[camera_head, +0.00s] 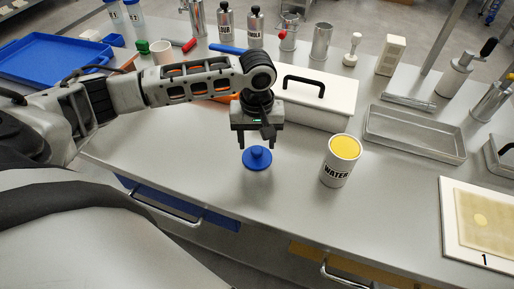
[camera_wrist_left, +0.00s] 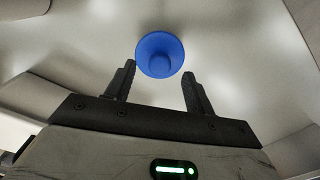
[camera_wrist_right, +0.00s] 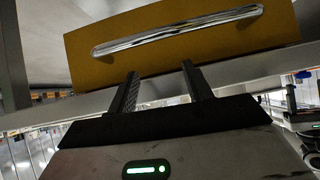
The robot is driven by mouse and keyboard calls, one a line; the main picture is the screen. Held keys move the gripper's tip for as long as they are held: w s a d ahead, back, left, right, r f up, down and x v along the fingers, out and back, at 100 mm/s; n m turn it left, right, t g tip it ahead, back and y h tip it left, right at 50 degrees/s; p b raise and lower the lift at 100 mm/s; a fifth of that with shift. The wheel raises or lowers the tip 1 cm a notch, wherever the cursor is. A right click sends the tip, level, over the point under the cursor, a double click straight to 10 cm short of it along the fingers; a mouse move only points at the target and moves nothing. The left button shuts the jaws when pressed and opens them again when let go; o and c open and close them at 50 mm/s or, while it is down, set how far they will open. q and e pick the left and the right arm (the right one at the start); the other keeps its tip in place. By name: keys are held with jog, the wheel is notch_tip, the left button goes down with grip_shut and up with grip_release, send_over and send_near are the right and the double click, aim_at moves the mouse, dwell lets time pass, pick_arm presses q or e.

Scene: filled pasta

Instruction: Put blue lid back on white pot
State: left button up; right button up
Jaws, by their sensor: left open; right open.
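The blue lid (camera_head: 257,160), round with a central knob, lies knob up on the grey table. It also shows in the left wrist view (camera_wrist_left: 160,55), just beyond the fingertips and centred between them. My left gripper (camera_head: 256,144) points down above the lid, open and empty. The white pot (camera_head: 338,170) stands upright to the right of the lid, with a black "WATER" label and a yellow surface at its uncovered top. My right gripper (camera_wrist_right: 160,72) is open and empty, facing a yellow drawer; it does not show in the head view.
A white box with a black handle (camera_head: 318,98) stands behind the lid and pot. A metal tray (camera_head: 415,133) lies to the right, and a white board marked "1" (camera_head: 455,250) at front right. The yellow drawer (camera_wrist_right: 180,40) has a metal handle. Table around the lid is clear.

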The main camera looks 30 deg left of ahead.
pick_arm(q)
jog(key=shift+f, duration=1.2)
jog(key=c, duration=1.1)
jog(key=shift+r, duration=0.1)
jog(key=shift+c, duration=0.2)
jog(key=shift+r, duration=0.2)
notch_tip(320, 180, up, 2)
jog(key=shift+w+r, duration=0.1)
jog(key=s+a+r, duration=0.4)
jog(key=s+r, duration=0.6)
jog(key=s, duration=0.3)
jog(key=shift+s, duration=0.25)
